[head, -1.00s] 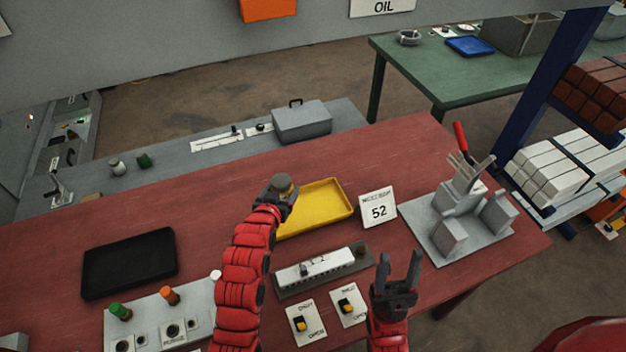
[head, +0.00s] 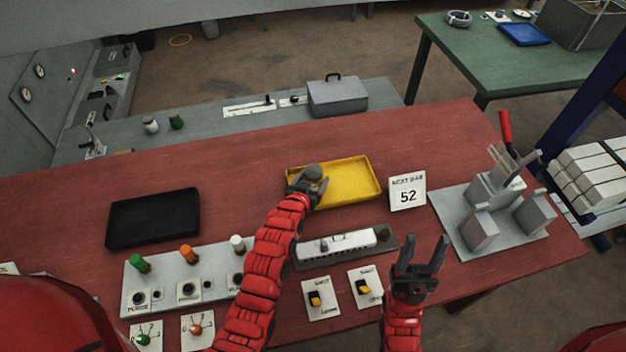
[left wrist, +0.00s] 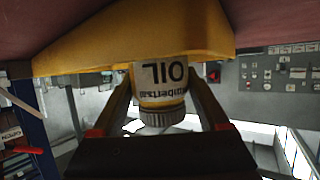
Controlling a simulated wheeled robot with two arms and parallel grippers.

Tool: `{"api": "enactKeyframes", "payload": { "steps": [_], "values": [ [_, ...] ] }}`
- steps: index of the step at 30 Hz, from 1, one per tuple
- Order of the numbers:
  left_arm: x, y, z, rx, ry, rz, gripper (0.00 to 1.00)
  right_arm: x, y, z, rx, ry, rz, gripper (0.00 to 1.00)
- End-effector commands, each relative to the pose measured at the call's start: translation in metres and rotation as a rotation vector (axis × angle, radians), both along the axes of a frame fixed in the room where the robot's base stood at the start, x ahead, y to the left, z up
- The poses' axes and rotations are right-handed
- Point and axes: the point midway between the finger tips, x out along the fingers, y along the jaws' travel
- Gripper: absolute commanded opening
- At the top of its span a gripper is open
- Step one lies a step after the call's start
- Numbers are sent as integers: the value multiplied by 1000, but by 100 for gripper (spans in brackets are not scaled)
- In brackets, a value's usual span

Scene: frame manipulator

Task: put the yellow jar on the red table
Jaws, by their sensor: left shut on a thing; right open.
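My left gripper (head: 307,183) is shut on the yellow jar, whose grey lid (head: 313,173) shows from above in the head view. In the left wrist view the jar (left wrist: 162,85) appears upside down, with a white OIL label and a ribbed grey cap, between the fingers. The jar is at the left end of the yellow tray (head: 372,188); I cannot tell whether it touches the tray. The tray lies on the red table (head: 240,165). My right gripper (head: 420,258) is open and empty above the table's front part.
A black tray (head: 153,217) lies left on the red table. Bare table lies between the two trays.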

Motion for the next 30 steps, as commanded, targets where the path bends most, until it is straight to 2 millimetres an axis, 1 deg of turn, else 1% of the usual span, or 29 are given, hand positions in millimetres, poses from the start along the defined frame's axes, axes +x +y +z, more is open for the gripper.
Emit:
{"api": "enactKeyframes", "payload": {
  "steps": [2, 5, 6, 8, 9, 10, 16, 19, 20, 23, 30],
  "values": [
    [0, 0, 1, 0, -2, 0, 5, 0, 0, 0, 0, 0, 0, 52],
    [0, 0, -2, 0, -2, 0, 5, 0, 0, -3, 0, 0, 0, 52],
    [0, 0, -3, -1, -1, 0, 79, 0, 0, -3, 0, 0, 0, 52],
    [0, 0, -1, -1, -1, 0, 90, 0, 0, -2, 0, 0, 0, 52],
    [0, 0, -1, -1, -1, 0, 97, 0, 0, -2, 0, 0, 0, 52],
    [0, 0, -1, -1, -1, 0, 100, 0, 0, -2, 0, 0, 0, 52],
    [0, 0, -1, -1, -1, 0, 100, 0, 0, -2, 0, 0, 0, 52],
    [0, 0, 4, -1, -1, 0, 100, 0, 0, 3, 0, 0, 0, 52],
    [-2, 1, 3, -1, -1, 0, 100, 0, 0, 2, 0, 0, 0, 52],
    [-14, 4, 8, -1, -2, 1, 100, 0, 0, 5, 0, 0, 0, 52],
    [-57, 15, 26, -1, 0, 1, 100, 0, 0, 13, 0, 0, 0, 52]
  ]
}}
